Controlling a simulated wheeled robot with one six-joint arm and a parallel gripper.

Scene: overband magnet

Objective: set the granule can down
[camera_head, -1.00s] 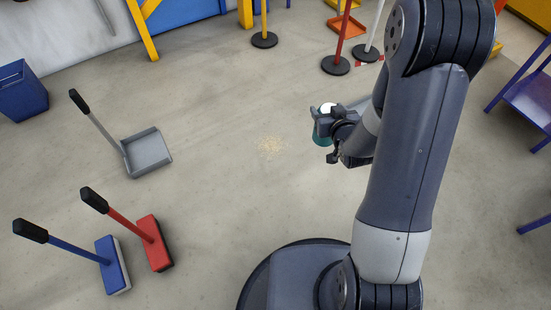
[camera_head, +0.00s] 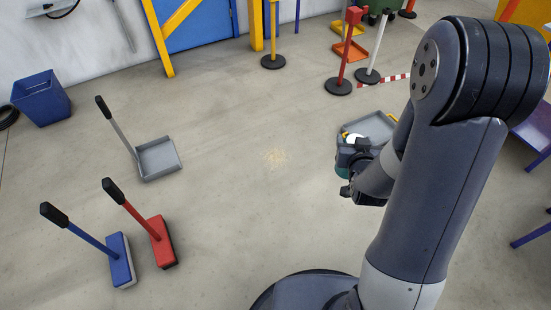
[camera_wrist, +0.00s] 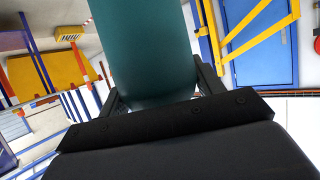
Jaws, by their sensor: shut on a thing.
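The granule can is teal with a white top (camera_head: 354,138). In the head view only part of it shows, beside the fingers. My gripper (camera_head: 352,165) is shut on it, to the right of the middle of the picture, over the floor. In the wrist view the teal can body (camera_wrist: 150,45) fills the upper middle, between the two dark fingers of my gripper (camera_wrist: 158,92). Whether the can touches the floor cannot be told.
Pale granules (camera_head: 275,158) lie scattered on the floor. A grey tray (camera_head: 372,124) lies just behind the can. A dustpan (camera_head: 160,157), a red brush (camera_head: 160,241) and a blue brush (camera_head: 121,260) are at left. Barrier posts (camera_head: 338,87) stand behind. The middle floor is open.

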